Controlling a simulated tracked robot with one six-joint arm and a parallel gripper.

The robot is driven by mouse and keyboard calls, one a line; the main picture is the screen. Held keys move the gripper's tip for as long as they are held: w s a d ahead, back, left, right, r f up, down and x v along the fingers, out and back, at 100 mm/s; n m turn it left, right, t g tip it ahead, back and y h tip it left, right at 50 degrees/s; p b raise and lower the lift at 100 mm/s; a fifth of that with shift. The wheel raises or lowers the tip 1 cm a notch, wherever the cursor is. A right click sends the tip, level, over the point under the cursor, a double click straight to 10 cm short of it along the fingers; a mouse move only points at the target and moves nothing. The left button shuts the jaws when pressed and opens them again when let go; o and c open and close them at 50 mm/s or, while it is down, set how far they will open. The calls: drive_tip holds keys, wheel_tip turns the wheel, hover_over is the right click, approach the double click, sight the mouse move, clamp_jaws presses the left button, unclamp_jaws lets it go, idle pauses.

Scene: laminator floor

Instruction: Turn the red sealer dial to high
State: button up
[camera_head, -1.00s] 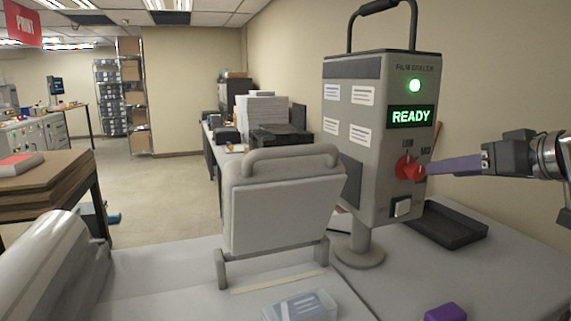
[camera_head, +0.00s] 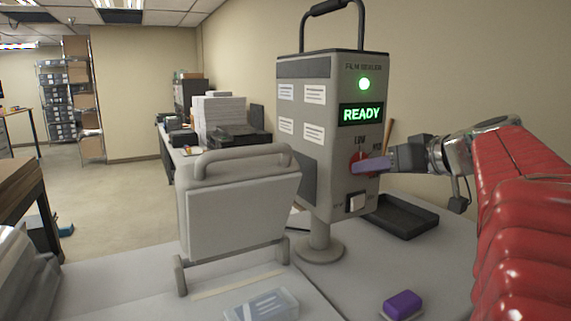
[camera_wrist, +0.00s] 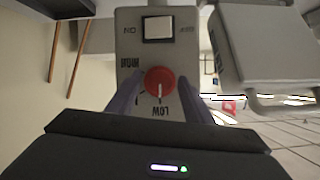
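The film sealer (camera_head: 318,140) stands upright on the table, with a green READY display. Its red dial (camera_wrist: 160,82) faces me in the wrist view, which is upside down. The dial's white pointer aims at the LOW label (camera_wrist: 161,110); another label beside the dial is hard to read. My gripper (camera_wrist: 161,86) has its two purple fingers on either side of the dial, open, with a narrow gap visible on each side. In the head view my gripper (camera_head: 357,166) is at the dial and hides most of it.
A white rocker switch (camera_head: 356,202) is on the same panel. A grey hinged press (camera_head: 240,205) stands left of the sealer. A black tray (camera_head: 402,216) lies behind, and a purple block (camera_head: 403,305) and clear box (camera_head: 262,305) lie in front. Free tabletop shows at right.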

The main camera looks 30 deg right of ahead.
drive_tip(key=c, duration=0.9)
drive_tip(key=shift+d, duration=0.3)
drive_tip(key=shift+c, duration=0.4)
drive_tip(key=shift+a, duration=0.15)
drive_tip(key=m+t+y, duration=0.1)
drive_tip(key=m+y, duration=0.1)
drive_tip(key=m, duration=0.4)
drive_tip(key=f+m+t+y, duration=0.1)
drive_tip(key=m+t+y, duration=0.1)
drive_tip(key=m, duration=0.5)
drive_tip(key=m+t+y, duration=0.2)
drive_tip(key=m, duration=0.5)
drive_tip(key=shift+d+f, duration=0.2)
drive_tip(key=shift+f, duration=0.1)
drive_tip(key=shift+t, duration=0.3)
